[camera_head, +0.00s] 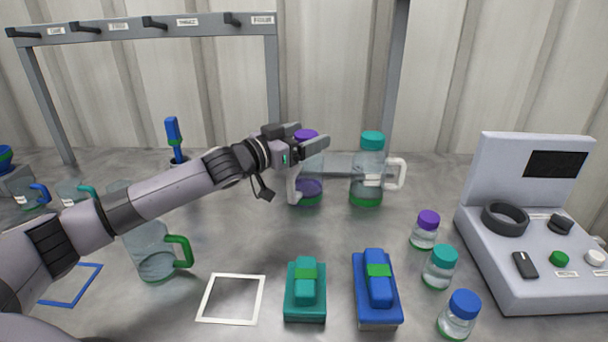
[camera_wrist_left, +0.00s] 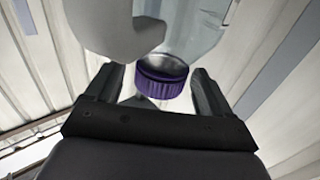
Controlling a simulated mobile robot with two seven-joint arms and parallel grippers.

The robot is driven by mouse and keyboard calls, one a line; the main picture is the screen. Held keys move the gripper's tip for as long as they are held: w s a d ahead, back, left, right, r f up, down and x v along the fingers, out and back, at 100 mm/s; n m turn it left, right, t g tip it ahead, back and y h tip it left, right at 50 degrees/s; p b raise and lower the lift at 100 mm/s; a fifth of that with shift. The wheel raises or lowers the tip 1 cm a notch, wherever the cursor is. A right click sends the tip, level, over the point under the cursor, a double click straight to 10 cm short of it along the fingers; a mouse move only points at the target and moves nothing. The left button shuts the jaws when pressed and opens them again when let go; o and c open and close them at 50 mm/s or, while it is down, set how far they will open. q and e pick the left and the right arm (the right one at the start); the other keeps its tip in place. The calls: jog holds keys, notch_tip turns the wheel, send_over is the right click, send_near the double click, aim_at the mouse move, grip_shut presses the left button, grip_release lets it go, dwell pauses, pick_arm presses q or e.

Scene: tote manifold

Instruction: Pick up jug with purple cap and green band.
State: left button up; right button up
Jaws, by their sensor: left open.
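A clear jug (camera_head: 310,170) with a purple cap (camera_head: 306,134) stands upright at the back middle of the table. Its lower part looks purple, with a thin green edge at the bottom; a pale handle is on its left side. My left gripper (camera_head: 312,139) is open at the height of this cap and partly hides the jug's upper part. In the left wrist view, the purple cap (camera_wrist_left: 162,78) shows between the two spread fingers (camera_wrist_left: 158,92), with the pale handle (camera_wrist_left: 115,30) close by. I cannot tell whether a finger touches it. My right gripper is not in view.
A jug with a teal cap (camera_head: 368,170) and green base stands close on the right. A green-handled jug (camera_head: 153,250) is under my left arm. Small capped bottles (camera_head: 425,230), a console (camera_head: 530,250) and a rack (camera_head: 140,28) surround the area. Free table lies in front.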

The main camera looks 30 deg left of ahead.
pick_arm(q)
grip_shut()
jog(key=shift+r, duration=0.1)
